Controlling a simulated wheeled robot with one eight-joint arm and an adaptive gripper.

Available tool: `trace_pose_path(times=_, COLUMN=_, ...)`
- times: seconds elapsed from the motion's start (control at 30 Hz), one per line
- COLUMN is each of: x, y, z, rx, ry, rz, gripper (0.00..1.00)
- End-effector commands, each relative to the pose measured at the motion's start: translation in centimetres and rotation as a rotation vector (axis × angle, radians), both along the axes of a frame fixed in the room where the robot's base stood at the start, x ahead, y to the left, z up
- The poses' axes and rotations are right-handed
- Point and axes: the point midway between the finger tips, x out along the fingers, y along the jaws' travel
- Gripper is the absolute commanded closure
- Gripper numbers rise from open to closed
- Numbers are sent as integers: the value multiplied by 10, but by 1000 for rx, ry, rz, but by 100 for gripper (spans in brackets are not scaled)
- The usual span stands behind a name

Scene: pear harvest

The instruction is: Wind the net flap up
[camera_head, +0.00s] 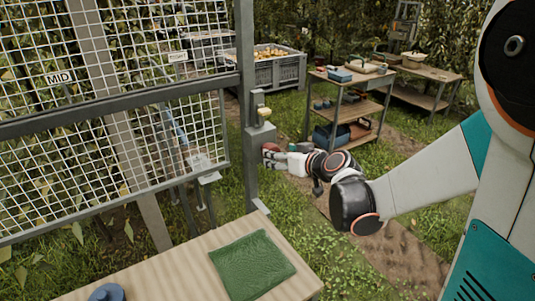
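A white net (70,160) in a grey frame fills the left side, with a thick grey bar across it. A "MID" label (61,77) shows on the mesh above the bar. A grey box (259,150) is fixed to the upright post at the net's right edge. A small pale yellow knob (264,113) sticks out at the top of this box. My gripper (269,153) is at the right side of the box, below the knob. Its fingers are small and partly hidden, so I cannot tell whether they are open or touching anything.
A wooden table (190,262) with a green cloth (252,265) and a blue object (107,292) is in front. A grey crate of pears (278,72) stands behind the post. A shelved cart (342,112) and a bench (428,73) stand at the back right. Grass lies between them.

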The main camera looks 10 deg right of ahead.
Motion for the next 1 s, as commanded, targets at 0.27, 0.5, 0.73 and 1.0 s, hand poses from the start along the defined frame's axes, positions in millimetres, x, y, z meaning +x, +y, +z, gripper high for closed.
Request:
trace_pose_path(times=0.27, x=41, y=13, z=-20, rx=-1, ry=0, rz=0, gripper=33)
trace_pose_path(times=0.5, x=55, y=17, z=-24, rx=1, ry=0, rz=1, gripper=33)
trace_pose_path(times=0.73, x=55, y=17, z=-24, rx=1, ry=0, rz=0, gripper=33)
trace_pose_path(times=1.0, x=55, y=17, z=-24, rx=1, ry=0, rz=0, gripper=77)
